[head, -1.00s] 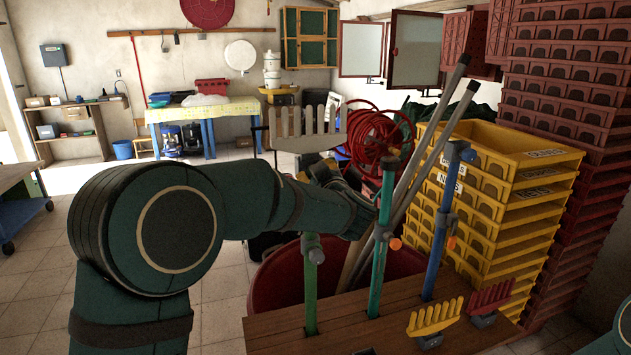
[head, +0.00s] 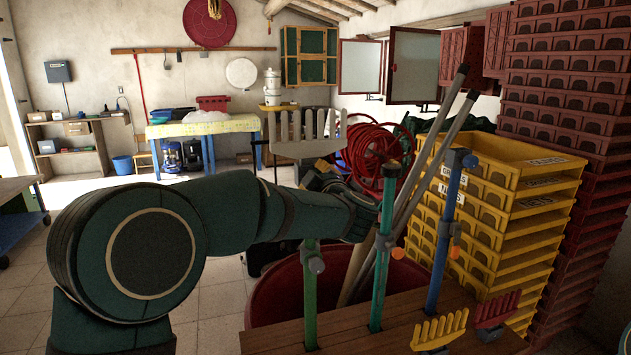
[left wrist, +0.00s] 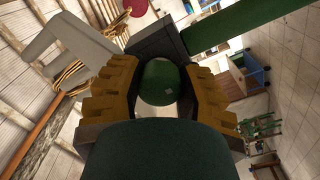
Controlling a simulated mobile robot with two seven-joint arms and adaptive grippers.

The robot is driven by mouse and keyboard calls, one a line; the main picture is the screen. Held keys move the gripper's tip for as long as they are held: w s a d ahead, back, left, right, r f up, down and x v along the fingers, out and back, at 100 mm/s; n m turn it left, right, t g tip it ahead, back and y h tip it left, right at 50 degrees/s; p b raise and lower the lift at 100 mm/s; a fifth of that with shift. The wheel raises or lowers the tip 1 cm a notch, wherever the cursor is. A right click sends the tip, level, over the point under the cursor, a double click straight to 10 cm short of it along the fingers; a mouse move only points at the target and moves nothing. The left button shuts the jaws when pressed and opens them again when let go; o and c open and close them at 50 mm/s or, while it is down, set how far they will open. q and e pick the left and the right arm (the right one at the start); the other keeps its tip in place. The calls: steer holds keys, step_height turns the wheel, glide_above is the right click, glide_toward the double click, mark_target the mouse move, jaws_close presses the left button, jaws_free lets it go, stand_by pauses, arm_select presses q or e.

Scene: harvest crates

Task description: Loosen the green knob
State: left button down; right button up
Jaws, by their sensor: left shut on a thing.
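In the left wrist view the green knob (left wrist: 160,82) sits between the two brown-yellow fingers of my left gripper (left wrist: 158,90), which is shut on it. The knob is beside a dark block (left wrist: 158,42), with a green pole (left wrist: 240,26) and a pale grey toothed head (left wrist: 72,52) around it. In the head view my left gripper (head: 330,183) is below the grey toothed head (head: 305,132), near the top of the left green pole (head: 310,300). The knob is hidden there behind my arm. My right gripper is not in view.
Another green pole (head: 380,270) and a blue pole (head: 443,240) stand in the wooden rack (head: 375,335). Yellow crates (head: 500,215) and red crates (head: 565,80) are stacked at the right. A red tub (head: 275,297) is behind the rack. Floor at the left is free.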

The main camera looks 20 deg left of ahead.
arm_select(q)
steer(key=c, duration=0.5)
jaws_free()
steer(key=shift+s+d, duration=0.1)
steer(key=v, duration=1.1)
steer(key=shift+s+d, duration=0.25)
steer(key=shift+f, duration=0.1)
